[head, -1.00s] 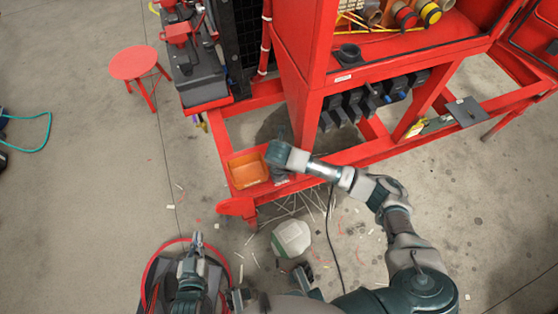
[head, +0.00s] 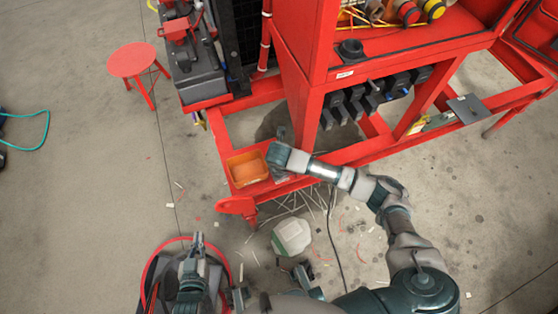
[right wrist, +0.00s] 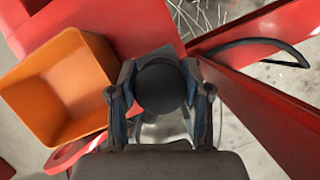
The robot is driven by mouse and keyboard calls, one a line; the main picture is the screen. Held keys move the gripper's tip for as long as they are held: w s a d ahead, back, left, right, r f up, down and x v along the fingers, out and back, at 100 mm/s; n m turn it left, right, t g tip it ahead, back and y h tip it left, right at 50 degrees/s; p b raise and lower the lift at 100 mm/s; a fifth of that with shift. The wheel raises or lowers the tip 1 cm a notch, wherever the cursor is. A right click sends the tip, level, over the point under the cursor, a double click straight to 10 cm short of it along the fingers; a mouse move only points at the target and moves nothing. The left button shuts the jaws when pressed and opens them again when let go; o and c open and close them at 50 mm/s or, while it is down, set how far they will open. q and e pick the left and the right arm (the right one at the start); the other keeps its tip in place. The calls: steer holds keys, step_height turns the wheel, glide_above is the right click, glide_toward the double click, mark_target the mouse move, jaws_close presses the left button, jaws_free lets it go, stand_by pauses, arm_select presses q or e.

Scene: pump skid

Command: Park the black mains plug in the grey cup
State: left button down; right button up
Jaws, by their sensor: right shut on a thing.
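The black mains plug (right wrist: 160,86) is a round black body between the two fingers of my right gripper (right wrist: 160,100) in the right wrist view. The gripper is shut on it, beside an orange bin. In the head view my right wrist hides the plug and fingers. A dark, round, open-topped cup (head: 350,50), which looks like the grey cup, sits on the red frame's ledge above a white label, well up and right of my right gripper. My left gripper (head: 197,243) is low at the left, away from both; its finger gap is unclear.
The orange bin (head: 247,168) sits on the low red rail, close to my right gripper. A black cable (right wrist: 250,43) loops on the right in the wrist view. Red posts and black boxes (head: 375,95) lie below the cup's ledge. A red stool (head: 132,60) stands far left.

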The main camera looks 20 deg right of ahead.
steer(key=shift+f, duration=0.6)
steer(key=o, duration=1.4)
steer(key=shift+c, duration=0.2)
steer(key=v, duration=1.1)
steer(key=shift+r, duration=0.4)
steer(key=shift+s, duration=0.1)
